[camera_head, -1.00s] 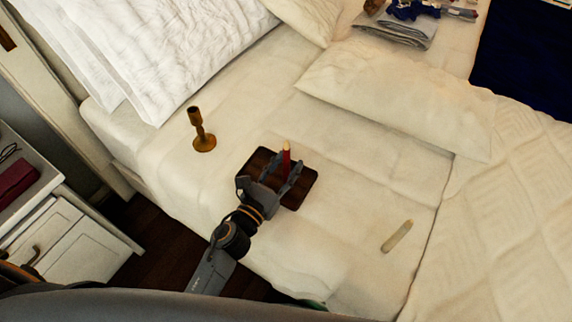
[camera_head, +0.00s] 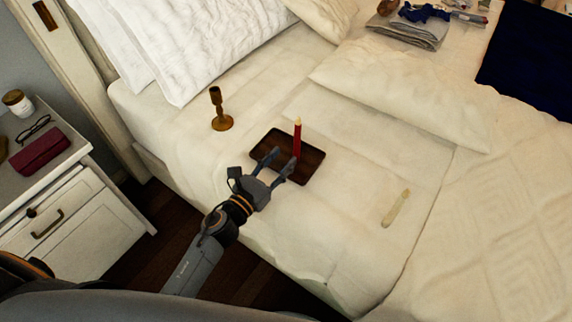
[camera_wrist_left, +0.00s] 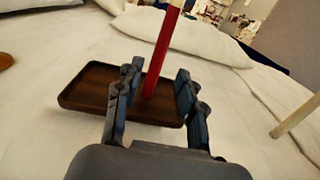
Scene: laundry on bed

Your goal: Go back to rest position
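My left gripper (camera_head: 277,164) is open, with its two fingers apart and nothing between them, at the near edge of a dark wooden tray (camera_head: 268,146). A red candle (camera_head: 297,141) with a pale tip stands upright on the tray, just beyond the fingertips. In the left wrist view my left gripper (camera_wrist_left: 158,92) has its fingers spread on either side of the red candle (camera_wrist_left: 163,45) in the picture, with the tray (camera_wrist_left: 88,88) behind them. My right gripper is not in view.
A brass candlestick (camera_head: 220,112) stands on the bed left of the tray. A pale stick (camera_head: 396,208) lies at right. Pillows (camera_head: 400,95) lie at the back. A white nightstand (camera_head: 75,215) with a red case (camera_head: 40,151) and glasses (camera_head: 33,128) stands at left.

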